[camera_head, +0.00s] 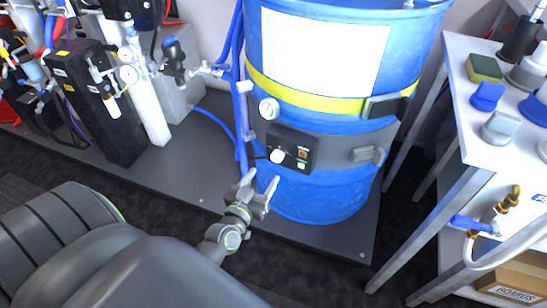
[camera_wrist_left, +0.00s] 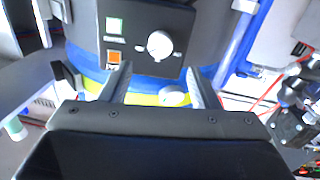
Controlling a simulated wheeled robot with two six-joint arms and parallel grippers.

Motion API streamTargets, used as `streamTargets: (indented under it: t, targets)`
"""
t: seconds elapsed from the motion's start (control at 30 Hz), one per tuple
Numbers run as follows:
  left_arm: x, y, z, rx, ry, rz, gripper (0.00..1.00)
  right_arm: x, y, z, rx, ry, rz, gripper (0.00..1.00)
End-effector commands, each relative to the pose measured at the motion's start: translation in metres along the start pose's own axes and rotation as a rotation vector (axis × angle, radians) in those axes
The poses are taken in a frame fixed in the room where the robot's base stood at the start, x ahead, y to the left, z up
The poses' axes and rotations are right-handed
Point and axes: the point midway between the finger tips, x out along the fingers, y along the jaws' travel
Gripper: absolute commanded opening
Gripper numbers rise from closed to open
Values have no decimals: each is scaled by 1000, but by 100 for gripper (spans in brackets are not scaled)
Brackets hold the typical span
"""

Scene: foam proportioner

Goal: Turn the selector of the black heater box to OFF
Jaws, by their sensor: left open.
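The black heater box (camera_head: 291,148) is on the band around the blue drum (camera_head: 300,193). Its white round selector (camera_head: 277,156) is at the box's left side, with an orange switch (camera_head: 302,154) to the right. In the left wrist view the selector (camera_wrist_left: 159,45) faces me on the black box (camera_wrist_left: 148,20); its setting is too small to read. My left gripper (camera_head: 260,188) is open and empty, in front of the drum just below and left of the box. In the wrist view its fingers (camera_wrist_left: 158,85) are apart, with the selector beyond the tips. My right gripper is not seen.
A pressure gauge (camera_head: 269,108) sits above the box, and blue hoses (camera_head: 239,100) run along the drum's left side. A white table (camera_head: 480,135) with several small items stands at right. Open floor plate (camera_head: 190,178) lies left of the drum.

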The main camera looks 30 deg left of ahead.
Motion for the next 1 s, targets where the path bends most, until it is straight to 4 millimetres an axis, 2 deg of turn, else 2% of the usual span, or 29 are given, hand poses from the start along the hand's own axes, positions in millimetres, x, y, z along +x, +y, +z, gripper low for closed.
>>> streamTargets:
  t: [0.03, 0.2, 0.4, 0.57, 0.83, 1.0]
  targets:
    - [11, 0, -3, 1, 2, 1, 55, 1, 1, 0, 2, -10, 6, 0]
    - [42, 0, -2, 0, 2, 1, 55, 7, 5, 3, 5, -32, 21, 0]
    - [66, 0, 0, 1, 0, 0, 55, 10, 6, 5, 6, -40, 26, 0]
    - [75, 0, 0, 0, 0, 0, 55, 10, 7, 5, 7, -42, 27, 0]
    - [76, 0, 0, 0, -1, 0, 55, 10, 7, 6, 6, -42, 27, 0]
    - [76, 0, 0, 0, -1, 0, 34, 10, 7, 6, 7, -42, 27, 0]
